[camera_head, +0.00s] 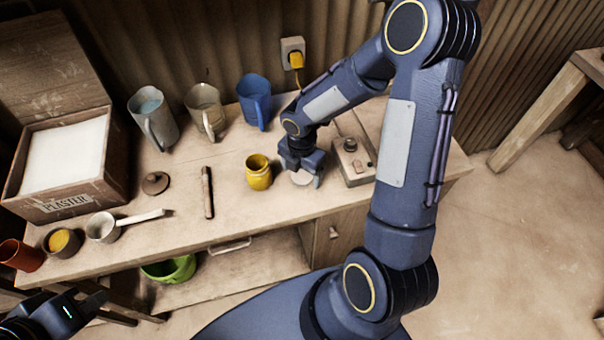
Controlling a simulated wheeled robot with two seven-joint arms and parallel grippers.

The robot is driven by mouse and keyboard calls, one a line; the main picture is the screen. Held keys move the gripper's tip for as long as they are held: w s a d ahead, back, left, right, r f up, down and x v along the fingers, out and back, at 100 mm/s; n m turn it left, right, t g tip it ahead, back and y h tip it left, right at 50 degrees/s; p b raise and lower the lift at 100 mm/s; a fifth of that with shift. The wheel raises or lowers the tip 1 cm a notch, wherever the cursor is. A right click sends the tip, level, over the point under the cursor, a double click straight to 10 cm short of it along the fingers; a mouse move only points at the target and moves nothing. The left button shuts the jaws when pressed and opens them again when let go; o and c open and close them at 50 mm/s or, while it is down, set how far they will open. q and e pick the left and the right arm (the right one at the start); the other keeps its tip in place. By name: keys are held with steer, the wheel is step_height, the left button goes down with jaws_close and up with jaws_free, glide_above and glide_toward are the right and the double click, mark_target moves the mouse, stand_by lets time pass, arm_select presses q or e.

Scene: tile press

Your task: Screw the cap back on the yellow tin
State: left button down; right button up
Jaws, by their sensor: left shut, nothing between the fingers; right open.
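The yellow tin (258,174) stands upright on the workbench, its open top showing. My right gripper (302,176) is open just right of the tin, apart from it and pointing down. Under its fingers is a pale round disc (302,178), partly hidden by the gripper; I cannot tell whether the fingers touch it. A brown round lid with a small knob (155,183) lies on the bench well left of the tin; I cannot tell which of the two is the cap. My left gripper (92,303) is shut and empty at the bottom left, away from the tin.
A control box (353,162) stands right of my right gripper. Several mugs, including a blue one (255,101), line the back. A wooden stick (207,192) lies left of the tin. A plaster box (66,201), ladle (104,228) and small bowl (62,242) occupy the left.

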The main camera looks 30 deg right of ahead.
mark_target(301, 174)
steer(key=c, duration=1.1)
steer(key=shift+o, duration=0.2)
steer(key=shift+r, duration=0.1)
steer(key=shift+r, duration=0.25)
step_height(301, 174, up, 2)
steer(key=shift+w+r, duration=0.1)
steer(key=shift+r, duration=0.15)
steer(key=s+d+r, duration=0.2)
steer(key=s+r, duration=0.7)
steer(key=s, duration=0.5)
steer(key=shift+r+b, duration=0.35)
steer(key=shift+r, duration=0.05)
